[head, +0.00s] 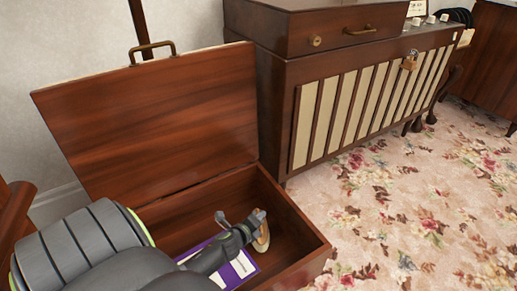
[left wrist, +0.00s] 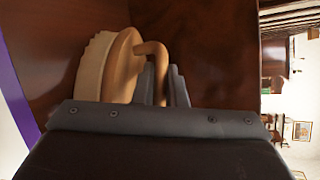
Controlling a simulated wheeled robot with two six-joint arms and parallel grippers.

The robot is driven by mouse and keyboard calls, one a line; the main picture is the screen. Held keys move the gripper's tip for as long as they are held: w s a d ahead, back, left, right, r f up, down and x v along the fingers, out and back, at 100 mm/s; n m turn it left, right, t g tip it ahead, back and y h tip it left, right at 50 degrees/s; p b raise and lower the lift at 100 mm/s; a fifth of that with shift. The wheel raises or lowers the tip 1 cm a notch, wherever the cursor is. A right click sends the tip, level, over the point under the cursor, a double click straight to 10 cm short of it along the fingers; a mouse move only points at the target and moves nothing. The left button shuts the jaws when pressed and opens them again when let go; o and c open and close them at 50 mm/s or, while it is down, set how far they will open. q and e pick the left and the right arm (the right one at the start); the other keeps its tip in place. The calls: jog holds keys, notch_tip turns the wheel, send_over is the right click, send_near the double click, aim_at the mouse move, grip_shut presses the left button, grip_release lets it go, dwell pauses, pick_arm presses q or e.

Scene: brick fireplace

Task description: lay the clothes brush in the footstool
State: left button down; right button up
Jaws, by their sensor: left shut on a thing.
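The footstool (head: 290,218) is an open wooden box with its lid (head: 160,115) raised at the back. My left gripper (head: 253,222) reaches down inside the box and is shut on the clothes brush (head: 262,240). In the left wrist view the clothes brush (left wrist: 122,65) shows a tan wooden back, pale bristles and a curved handle. The handle is between the fingers of my left gripper (left wrist: 163,85). I cannot tell whether the brush touches the box floor. My right gripper is not in view.
A purple and white item (head: 235,268) lies in the box below my left arm. A wooden cabinet with slatted front (head: 350,105) stands close behind and right of the box. The floral carpet (head: 400,215) is clear at the right.

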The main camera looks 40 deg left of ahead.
pick_arm(q)
jog(key=shift+f, duration=0.15)
jog(key=c, duration=1.5)
grip_release()
